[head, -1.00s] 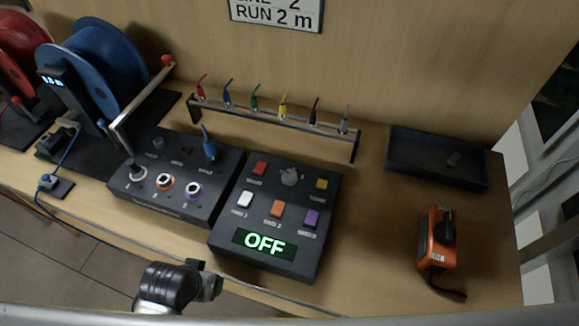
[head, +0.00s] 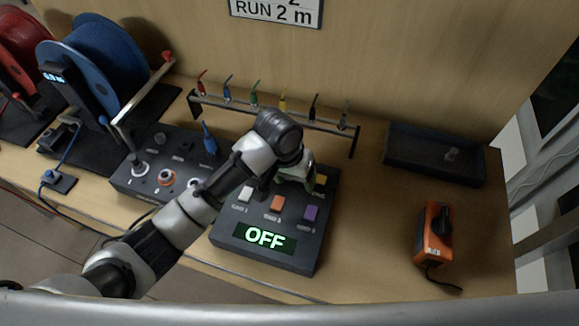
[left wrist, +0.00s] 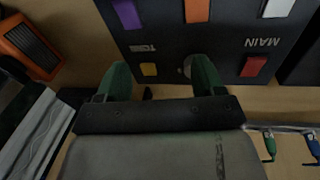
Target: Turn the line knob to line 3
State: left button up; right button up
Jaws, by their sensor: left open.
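The dark control box (head: 230,243) with the lit OFF display stands at the middle of the bench. My left gripper (head: 292,172) is over its far part, green fingers apart, and hides the grey knob there in the head view. In the left wrist view, my open gripper (left wrist: 162,75) is over the box's far edge. A small part of the grey knob (left wrist: 186,70) shows beside the right-hand finger, mostly hidden, and I cannot tell its setting or whether the finger touches it. The socket panel (head: 125,178) to the left is partly hidden by my arm. My right gripper is not in view.
A rack (head: 335,128) with several coloured leads stands behind the box. A dark tray (head: 415,165) and an orange device (head: 432,245) are on the right. A blue reel (head: 90,70) stands at the left. The bench between box and orange device is clear.

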pick_arm(q)
jog(key=w+a+r+n+y, duration=0.1)
jog(key=w+r+y, duration=0.1)
jog(key=w+r, duration=0.35)
jog(key=f, duration=0.4)
jog(key=w+f, duration=0.1)
jog(key=f, duration=0.3)
jog(key=f+p, duration=0.1)
jog(key=f, duration=0.2)
jog(key=shift+w+a+f, duration=0.15)
jog(key=shift+w+f, duration=0.05)
jog(key=shift+f, duration=0.2)
jog(key=c, duration=0.9)
